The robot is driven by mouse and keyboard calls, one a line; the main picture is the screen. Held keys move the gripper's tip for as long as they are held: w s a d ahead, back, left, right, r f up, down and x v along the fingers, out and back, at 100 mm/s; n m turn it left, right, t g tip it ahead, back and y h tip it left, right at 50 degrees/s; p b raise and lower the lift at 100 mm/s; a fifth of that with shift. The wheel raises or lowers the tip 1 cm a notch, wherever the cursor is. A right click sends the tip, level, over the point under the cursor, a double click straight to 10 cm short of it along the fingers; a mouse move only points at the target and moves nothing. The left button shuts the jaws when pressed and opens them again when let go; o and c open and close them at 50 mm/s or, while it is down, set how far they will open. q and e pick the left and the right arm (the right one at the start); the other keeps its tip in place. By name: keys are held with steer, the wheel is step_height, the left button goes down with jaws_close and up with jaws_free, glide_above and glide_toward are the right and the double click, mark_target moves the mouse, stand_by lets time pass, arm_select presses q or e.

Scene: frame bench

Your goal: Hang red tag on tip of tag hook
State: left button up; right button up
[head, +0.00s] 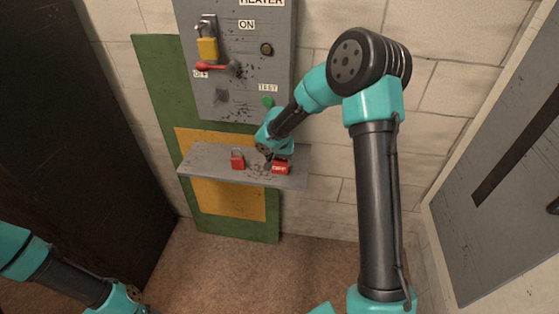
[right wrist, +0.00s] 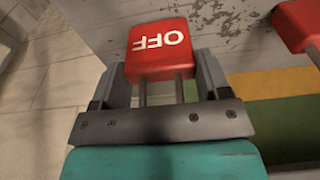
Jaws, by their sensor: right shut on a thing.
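The red tag (head: 281,168) is a red block lettered OFF, at the right part of the grey shelf. In the right wrist view the tag (right wrist: 160,52) sits between the fingers, with two metal rods running from it toward the palm. My right gripper (head: 272,160) is shut on it; the wrist view also shows this gripper (right wrist: 160,92). Whether the tag touches the shelf I cannot tell. I cannot make out the tag hook for certain; a dark fitting (head: 222,95) shows low on the grey heater panel. Of my left arm only links show at lower left.
A dark cabinet (head: 80,130) stands at left.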

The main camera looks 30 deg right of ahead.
steer(key=shift+f, duration=0.3)
steer(key=shift+f, duration=0.2)
steer(key=o, duration=0.9)
steer(key=r, duration=0.5)
steer(key=s+a+r, duration=0.1)
steer(key=r, duration=0.5)
steer(key=s+r, duration=0.1)
steer(key=r, duration=0.5)
steer(key=shift+a+r, duration=0.15)
